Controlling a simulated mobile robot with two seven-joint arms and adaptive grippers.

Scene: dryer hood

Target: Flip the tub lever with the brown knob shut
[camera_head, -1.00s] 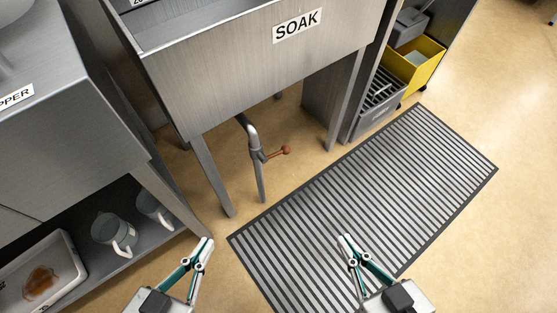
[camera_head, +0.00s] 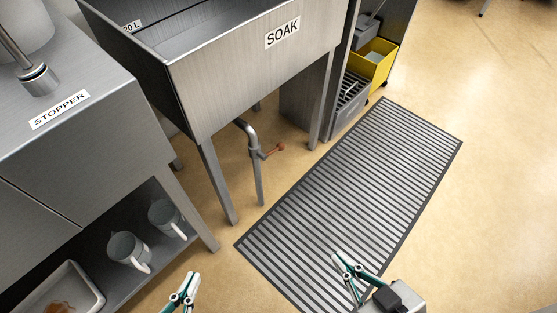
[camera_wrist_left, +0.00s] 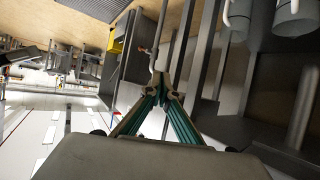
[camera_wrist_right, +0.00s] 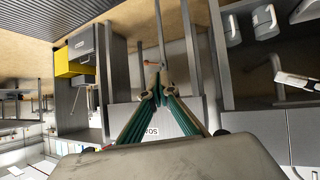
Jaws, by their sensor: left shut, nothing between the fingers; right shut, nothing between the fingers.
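The brown knob (camera_head: 281,146) sits on the end of a short lever (camera_head: 269,152). The lever sticks out to the right, sideways from the grey drain pipe (camera_head: 258,180) under the steel tub labelled SOAK (camera_head: 230,88). The knob also shows beyond the fingertips in the right wrist view (camera_wrist_right: 153,64). My left gripper (camera_head: 193,275) is shut and empty, low in the head view, left of and well short of the lever. My right gripper (camera_head: 338,256) is shut and empty over the floor mat, right of and short of the lever. Neither touches the lever.
The tub's legs (camera_head: 216,180) stand either side of the pipe. At left is a steel counter (camera_head: 90,165) marked STOPPER, with jugs (camera_head: 128,248) and a white tray (camera_head: 92,290) on its lower shelf. A striped mat (camera_head: 350,200) lies at right; a yellow bin (camera_head: 377,62) stands behind.

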